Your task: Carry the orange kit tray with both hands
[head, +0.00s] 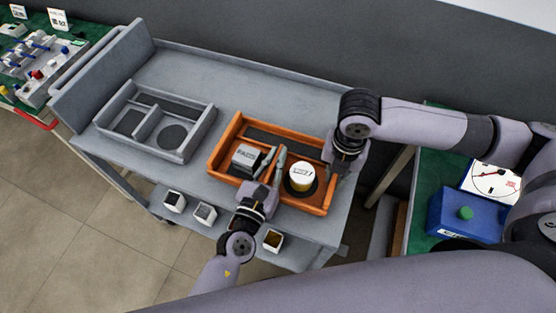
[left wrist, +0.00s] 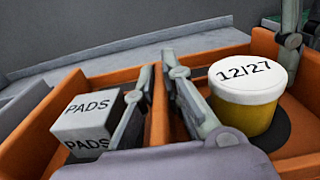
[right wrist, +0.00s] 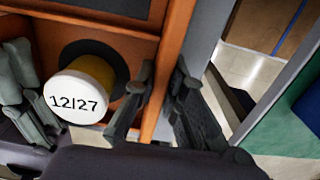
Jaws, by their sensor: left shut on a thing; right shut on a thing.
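The orange kit tray (head: 224,141) is level over the right end of the grey cart's top; I cannot tell whether it touches the cart. Its left compartment holds a grey PADS box (head: 246,157). Its right compartment holds a yellow jar with a white lid (head: 301,176), marked 12/27 in the left wrist view (left wrist: 245,85). My left gripper (head: 276,153) is shut on the tray's middle divider, its fingers either side of it in the left wrist view (left wrist: 158,64). My right gripper (head: 339,167) is shut on the tray's right wall, which shows between its fingers in the right wrist view (right wrist: 163,68).
The grey cart (head: 205,72) has a grey divided tray (head: 200,135) on its left part. Small white bins (head: 205,213) stand on its lower shelf. A green bench with a blue box (head: 467,214) is at right. Another green bench with fittings (head: 40,65) is at far left.

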